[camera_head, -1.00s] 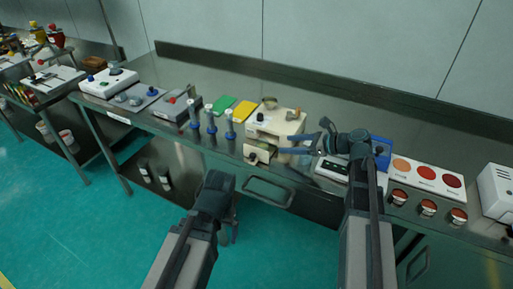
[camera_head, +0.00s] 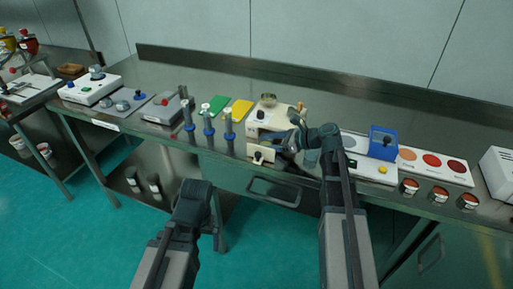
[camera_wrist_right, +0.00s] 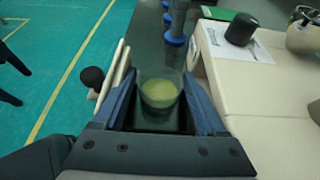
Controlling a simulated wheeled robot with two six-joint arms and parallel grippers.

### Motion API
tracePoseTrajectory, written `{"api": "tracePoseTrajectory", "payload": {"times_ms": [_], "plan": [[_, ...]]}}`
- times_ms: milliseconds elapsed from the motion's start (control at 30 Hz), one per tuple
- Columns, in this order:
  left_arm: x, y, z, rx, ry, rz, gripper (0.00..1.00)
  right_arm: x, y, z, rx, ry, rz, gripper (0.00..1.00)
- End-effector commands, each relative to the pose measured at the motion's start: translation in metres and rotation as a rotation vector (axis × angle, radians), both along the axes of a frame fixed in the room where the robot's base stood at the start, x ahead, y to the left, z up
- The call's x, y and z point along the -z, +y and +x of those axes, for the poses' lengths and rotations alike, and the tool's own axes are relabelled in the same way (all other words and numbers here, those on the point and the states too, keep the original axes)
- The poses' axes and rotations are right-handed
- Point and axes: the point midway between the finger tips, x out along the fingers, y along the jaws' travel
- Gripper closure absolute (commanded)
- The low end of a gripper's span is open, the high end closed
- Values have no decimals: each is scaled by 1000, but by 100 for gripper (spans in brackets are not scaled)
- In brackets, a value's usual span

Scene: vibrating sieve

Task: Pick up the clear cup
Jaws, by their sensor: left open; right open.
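The clear cup (camera_wrist_right: 161,90) has yellowish contents and sits upright between the two fingers of my right gripper (camera_wrist_right: 161,108) in the right wrist view. The gripper is open, with a dark blue finger on each side of the cup. In the head view, my right gripper (camera_head: 288,141) is at the front of the beige sieve machine (camera_head: 268,120), and I cannot make out the cup clearly there. My left gripper (camera_head: 217,234) is open, low in front of the bench and away from the cup, and partly hidden by its own wrist.
The bench's back strip is clear.

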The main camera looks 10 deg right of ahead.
Motion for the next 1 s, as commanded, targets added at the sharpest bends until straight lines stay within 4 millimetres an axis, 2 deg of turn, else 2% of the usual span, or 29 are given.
{"api": "tracePoseTrajectory", "payload": {"times_ms": [200,500,600,1000], "plan": [[0,0,0,0,0,0,3,0,0,0,1,0,0,26],[0,0,0,0,0,0,3,0,0,0,1,0,0,80],[0,0,0,0,0,0,3,0,0,0,1,0,0,95],[-7,0,0,0,0,0,3,-7,0,0,1,0,0,95]]}}
